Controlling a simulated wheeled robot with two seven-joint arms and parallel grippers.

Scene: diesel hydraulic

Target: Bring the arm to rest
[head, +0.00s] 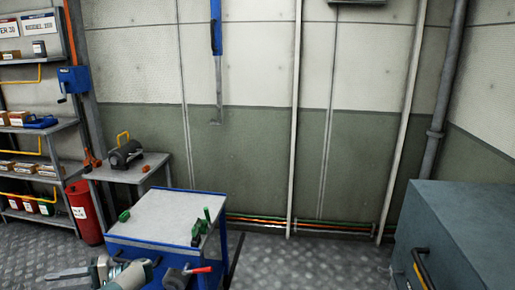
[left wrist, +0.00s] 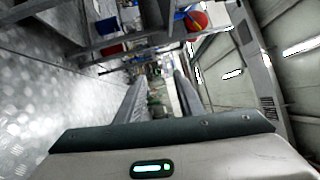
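My left gripper (head: 62,277) is at the lower left of the head view, beside the blue cart, with its fingers pointing left. In the left wrist view its two fingers (left wrist: 160,85) stand apart with nothing between them. Part of my left arm (head: 130,273) shows at the bottom edge, in front of the cart. My right gripper is not in view.
A blue cart (head: 155,232) with green-handled tools and a red-handled device (head: 180,275) stands close by. Behind it are a small table (head: 130,172), a red extinguisher (head: 84,212) and shelves (head: 40,130). A grey-green cabinet (head: 460,230) is at right. Floor (head: 300,262) between is clear.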

